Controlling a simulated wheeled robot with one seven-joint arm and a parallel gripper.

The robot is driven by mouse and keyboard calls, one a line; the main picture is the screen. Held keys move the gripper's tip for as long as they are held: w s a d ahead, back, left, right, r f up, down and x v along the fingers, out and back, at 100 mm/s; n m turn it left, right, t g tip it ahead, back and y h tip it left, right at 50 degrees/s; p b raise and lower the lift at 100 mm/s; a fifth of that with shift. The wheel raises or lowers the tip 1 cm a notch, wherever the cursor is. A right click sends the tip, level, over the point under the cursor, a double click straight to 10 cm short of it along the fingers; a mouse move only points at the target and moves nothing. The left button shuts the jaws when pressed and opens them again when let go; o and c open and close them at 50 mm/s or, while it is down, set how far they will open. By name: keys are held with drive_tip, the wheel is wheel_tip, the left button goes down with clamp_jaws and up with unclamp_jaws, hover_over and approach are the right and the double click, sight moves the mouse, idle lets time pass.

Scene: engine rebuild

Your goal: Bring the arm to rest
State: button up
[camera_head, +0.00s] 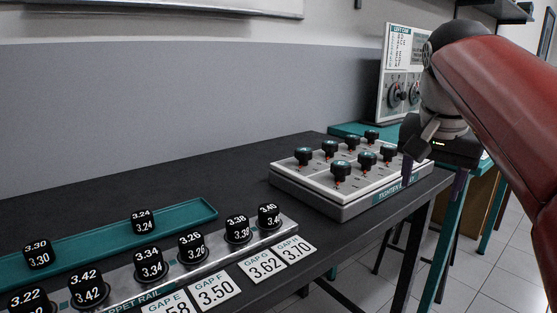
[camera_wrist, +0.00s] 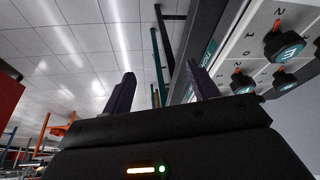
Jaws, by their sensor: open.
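My red arm (camera_head: 500,85) reaches in from the upper right. My gripper (camera_head: 432,190) points down beside the right end of the tightening panel and looks to be past the bench's front edge. In the wrist view my gripper (camera_wrist: 160,85) has its two dark purple fingers well apart, with nothing between them. The grey panel (camera_head: 350,208) carries several black knobs with teal tops and orange pointers. Some knobs (camera_wrist: 285,45) show at the upper right of the wrist view. No contact between the gripper and the panel can be made out.
The dark bench (camera_head: 130,190) holds a teal tray (camera_head: 90,235) and a poppet rail (camera_head: 210,262) with several numbered black pieces. White gap cards (camera_head: 215,291) lie in front. A dial board (camera_head: 398,60) stands behind the arm. Open floor (camera_head: 515,260) lies at the right.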

drive_tip(key=s+a+f+n, duration=0.2)
drive_tip(key=s+a+f, duration=0.1)
drive_tip(key=f, duration=0.5)
drive_tip(key=s+a+f+n+t+y, duration=0.1)
drive_tip(key=s+a+f+n, duration=0.1)
drive_tip(key=s+f, duration=0.4)
drive_tip(key=s+a+f+n+t+y, duration=0.1)
drive_tip(key=s+a+f+n, duration=0.2)
drive_tip(key=f, duration=0.7)
drive_tip(key=shift+s+a, duration=0.65)
drive_tip(key=shift+s, duration=0.6)
